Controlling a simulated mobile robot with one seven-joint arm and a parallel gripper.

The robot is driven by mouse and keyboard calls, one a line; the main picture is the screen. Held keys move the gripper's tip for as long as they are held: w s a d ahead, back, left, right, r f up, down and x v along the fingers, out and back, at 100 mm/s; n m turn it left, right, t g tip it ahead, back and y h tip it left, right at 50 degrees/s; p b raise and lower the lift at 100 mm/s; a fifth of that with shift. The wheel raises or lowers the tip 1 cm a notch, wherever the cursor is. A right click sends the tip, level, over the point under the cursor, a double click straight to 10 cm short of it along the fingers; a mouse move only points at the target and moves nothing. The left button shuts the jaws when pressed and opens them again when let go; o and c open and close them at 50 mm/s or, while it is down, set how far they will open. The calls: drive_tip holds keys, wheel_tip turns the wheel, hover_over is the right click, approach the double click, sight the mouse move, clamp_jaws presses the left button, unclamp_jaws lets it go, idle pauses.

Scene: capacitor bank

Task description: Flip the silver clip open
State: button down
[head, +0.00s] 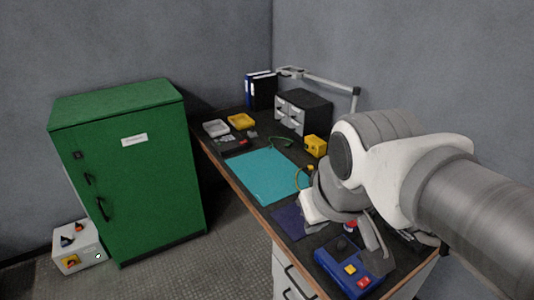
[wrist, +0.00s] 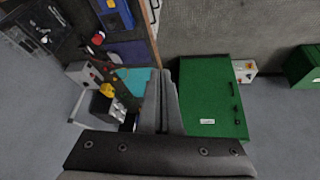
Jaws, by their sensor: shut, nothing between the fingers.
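I cannot make out the silver clip for certain in either view; it may be too small or hidden. My gripper (wrist: 164,78) shows in the wrist view with its two grey fingers together and nothing between them. In the head view my arm reaches in from the right over the near end of the workbench (head: 232,176) and covers part of it. A dark unit with pale metal parts (wrist: 42,32) lies at the upper left of the wrist view, its details too small to read.
A green cabinet (head: 150,190) with black handles stands left of the bench, beside a white switch box (head: 84,248). On the bench are a teal mat (head: 268,174), a blue control box (head: 345,270), a drawer unit (head: 303,110) and yellow items. Floor is open between cabinet and bench.

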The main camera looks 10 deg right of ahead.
drive_tip(key=w+d+f+n+g+h+b, duration=0.1)
drive_tip(key=w+d+f+n+b, duration=0.2)
drive_tip(key=w+f, duration=0.3)
drive_tip(key=w+d+f+n+g+h+b, duration=0.1)
drive_tip(key=w+d+f+n+h+b, duration=0.15)
drive_tip(key=w, duration=0.55)
drive_tip(key=w+d+f+n+h+b, duration=0.1)
drive_tip(key=w+d+f+n+b, duration=0.3)
drive_tip(key=w, duration=0.3)
drive_tip(key=w+d+f+n+h+b, duration=0.1)
drive_tip(key=w+f+n+b, duration=0.1)
drive_tip(key=w+f, duration=0.3)
drive_tip(key=w+f+n+h+b, duration=0.2)
drive_tip(key=w+f+n, duration=0.3)
drive_tip(key=f, duration=0.4)
drive_tip(key=w+d+f+n+h+b, duration=0.1)
drive_tip(key=w+f+n+b, duration=0.2)
drive_tip(key=w+f, duration=0.3)
drive_tip(key=shift+w+d+f+n+h, duration=0.2)
drive_tip(key=shift+f+n, duration=0.2)
drive_tip(key=shift+f, duration=0.15)
drive_tip(key=shift+w+d+f+n+h, duration=0.15)
drive_tip(key=shift+f+n, duration=0.2)
drive_tip(key=shift+f, duration=0.2)
drive_tip(key=b+x, duration=0.3)
drive_tip(key=x, duration=0.7)
drive_tip(key=shift+r+p, duration=0.25)
drive_tip(key=shift+p, duration=0.3)
